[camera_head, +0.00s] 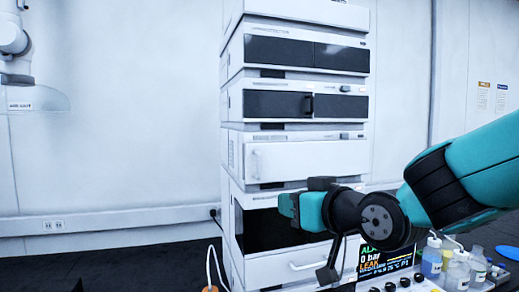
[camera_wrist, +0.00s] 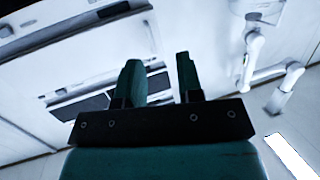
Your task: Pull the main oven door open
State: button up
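The chromatography stack (camera_head: 233,140) stands in the middle of the head view. A plain white door (camera_head: 315,160) on its middle unit looks like the main oven door. It appears closed, with a pale upright handle (camera_head: 256,163) at its left edge. My gripper (camera_head: 292,205) is below this door, in front of the dark-windowed lower unit, and hides part of that unit. In the wrist view my gripper (camera_wrist: 158,70) has its two teal fingers apart with nothing between them. Tilted white stack fronts (camera_wrist: 80,60) show beyond the fingers; I cannot tell which one is the door.
Several reagent bottles (camera_head: 458,270) and a lit display (camera_head: 378,257) stand at the lower right, under my arm. A thin tube (camera_head: 214,268) runs at the stack's lower left. An extraction arm (camera_head: 15,50) hangs at the far left. The wall area left of the stack is clear.

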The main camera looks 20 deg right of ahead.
notch_tip(320, 180, up, 4)
jog(key=w+d+t+p, duration=0.1)
jog(key=d+t, duration=0.1)
jog(key=p, duration=1.6)
send_near(259, 174)
jog(key=w+a+r, duration=0.2)
jog(key=w+r, duration=0.1)
jog(key=w, duration=0.6)
jog(key=shift+w+a+f+h+p, duration=0.1)
jog(key=shift+w+f+h+p, duration=0.25)
jog(key=shift+w, duration=0.25)
grip_shut()
